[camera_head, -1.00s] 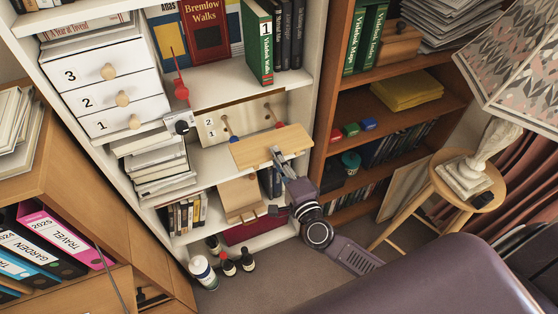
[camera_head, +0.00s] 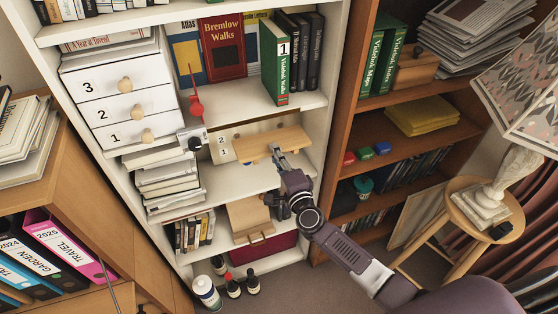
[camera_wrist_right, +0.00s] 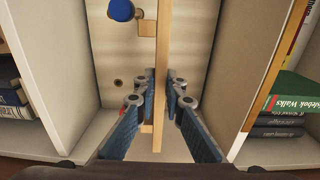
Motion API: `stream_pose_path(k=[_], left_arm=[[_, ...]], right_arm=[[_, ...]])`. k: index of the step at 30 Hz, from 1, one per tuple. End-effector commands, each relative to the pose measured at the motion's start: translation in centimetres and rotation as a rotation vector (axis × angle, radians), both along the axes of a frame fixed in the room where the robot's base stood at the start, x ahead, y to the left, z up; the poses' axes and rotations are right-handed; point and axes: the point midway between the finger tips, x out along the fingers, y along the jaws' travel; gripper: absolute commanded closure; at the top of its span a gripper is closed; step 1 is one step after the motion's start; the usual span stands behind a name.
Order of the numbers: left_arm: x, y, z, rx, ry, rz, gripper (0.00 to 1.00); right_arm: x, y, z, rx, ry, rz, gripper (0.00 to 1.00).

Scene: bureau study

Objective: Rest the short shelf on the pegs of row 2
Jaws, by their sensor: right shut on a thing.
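The short shelf (camera_head: 262,146) is a light wooden board, held roughly level in front of the pegged back panel (camera_head: 224,158) in the white bookcase. My right gripper (camera_head: 278,151) is shut on its front edge. In the right wrist view the shelf (camera_wrist_right: 161,60) stands edge-on between the two blue-grey fingers (camera_wrist_right: 161,100). The panel bears the row labels 2 and 1 at its left. A blue peg (camera_wrist_right: 121,10) shows in the wrist view, left of the shelf. The shelf hides most pegs in the head view; I cannot tell whether it touches any. My left gripper is not in view.
A green book (camera_head: 275,65) stands above. The bookcase's right wall (camera_head: 328,110) is close to my gripper.

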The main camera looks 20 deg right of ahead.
Motion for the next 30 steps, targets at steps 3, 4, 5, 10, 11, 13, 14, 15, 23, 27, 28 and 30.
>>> stream_pose_path(k=[3, 4, 5, 10, 11, 13, 14, 15, 23, 27, 28, 30], left_arm=[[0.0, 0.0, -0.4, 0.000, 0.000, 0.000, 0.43], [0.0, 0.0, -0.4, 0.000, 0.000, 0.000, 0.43], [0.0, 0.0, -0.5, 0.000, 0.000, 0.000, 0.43], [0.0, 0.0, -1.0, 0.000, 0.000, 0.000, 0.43], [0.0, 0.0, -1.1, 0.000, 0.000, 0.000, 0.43], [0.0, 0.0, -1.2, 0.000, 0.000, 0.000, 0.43], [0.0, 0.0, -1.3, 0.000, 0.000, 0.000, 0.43], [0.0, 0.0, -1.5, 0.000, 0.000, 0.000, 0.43], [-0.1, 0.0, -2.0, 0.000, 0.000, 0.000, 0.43], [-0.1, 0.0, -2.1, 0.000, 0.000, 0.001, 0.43], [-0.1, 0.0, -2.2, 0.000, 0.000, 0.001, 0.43], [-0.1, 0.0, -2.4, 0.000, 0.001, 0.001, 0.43]], right_arm=[[1.4, 0.0, 0.1, 0.001, -0.004, -0.002, 1.00], [1.7, 0.1, 0.1, 0.001, -0.004, -0.002, 1.00], [1.9, 0.1, 0.1, 0.001, -0.003, -0.002, 1.00], [3.6, 0.1, 0.1, 0.000, -0.004, -0.001, 1.00], [3.9, 0.1, 0.1, 0.000, -0.004, -0.002, 1.00], [4.6, 0.2, 0.1, 0.001, -0.004, -0.001, 1.00], [4.9, 0.2, 0.1, 0.001, -0.004, -0.001, 1.00], [5.2, 0.2, 0.0, 0.000, -0.003, -0.001, 1.00], [6.8, 0.3, 0.1, 0.000, -0.003, -0.001, 1.00], [7.1, 0.3, 0.0, 0.000, -0.003, 0.000, 1.00], [7.1, 0.3, 0.0, 0.000, -0.003, 0.000, 1.00], [7.1, 0.3, -0.1, -0.001, -0.005, 0.000, 1.00]])
